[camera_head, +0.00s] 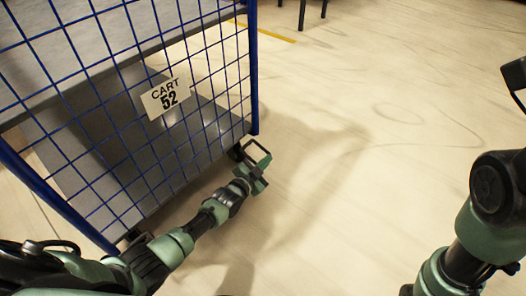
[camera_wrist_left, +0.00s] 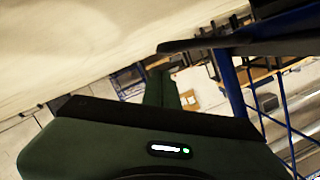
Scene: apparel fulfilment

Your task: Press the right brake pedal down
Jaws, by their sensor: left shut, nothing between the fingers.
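The cart (camera_head: 252,70) is a blue wire-mesh cage with grey shelves, standing at the left in the head view. Its right near caster (camera_head: 236,152) shows small and dark at the foot of the right blue post. A brake pedal on it cannot be made out; my gripper partly covers that area. My left gripper (camera_head: 260,166) is shut and empty, low beside this caster, just right of it. Whether it touches the caster or pedal I cannot tell. In the left wrist view the gripper's dark green body fills the lower part, with the blue post (camera_wrist_left: 232,90) beyond it.
A white sign reading CART 52 (camera_head: 166,96) hangs on the mesh. Another caster (camera_head: 135,236) is at the cart's left near corner, close to my left arm. The pale floor (camera_head: 360,130) right of the cart is clear. Dark furniture legs (camera_head: 302,14) stand far back.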

